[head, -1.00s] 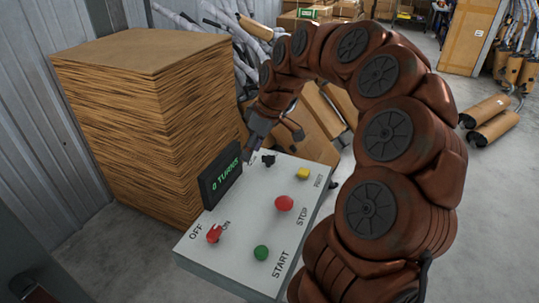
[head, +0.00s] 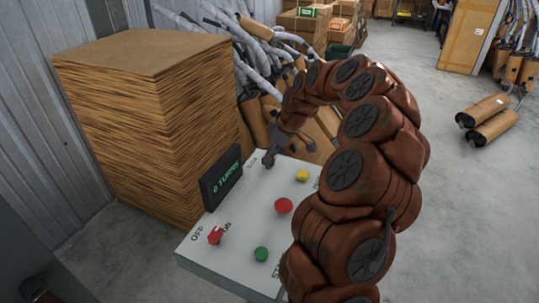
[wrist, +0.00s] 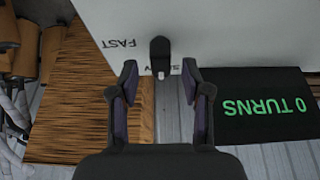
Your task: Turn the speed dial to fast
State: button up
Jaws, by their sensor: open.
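The speed dial is a black knob (wrist: 160,52) on the pale panel. In the wrist view its white-marked end points down the picture, over the partly covered SLOW label (wrist: 172,68). The FAST label (wrist: 120,43) reads upside down to its left. My gripper (wrist: 159,82) is open, with one finger on each side below the dial's marked end. It looks empty, and I cannot tell whether it touches the dial. In the head view my gripper (head: 270,158) is at the panel's far edge, and the dial is hard to tell apart from it.
The control panel (head: 235,235) carries a red ON/OFF switch (head: 215,236), green START button (head: 261,254), red button (head: 283,206) and yellow button (head: 302,175). A display (head: 221,178) reads 0 TURNS. A cardboard stack (head: 145,130) stands left; mufflers (head: 255,120) lie behind.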

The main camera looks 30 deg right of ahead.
jog(key=shift+x, duration=1.05)
grip_shut()
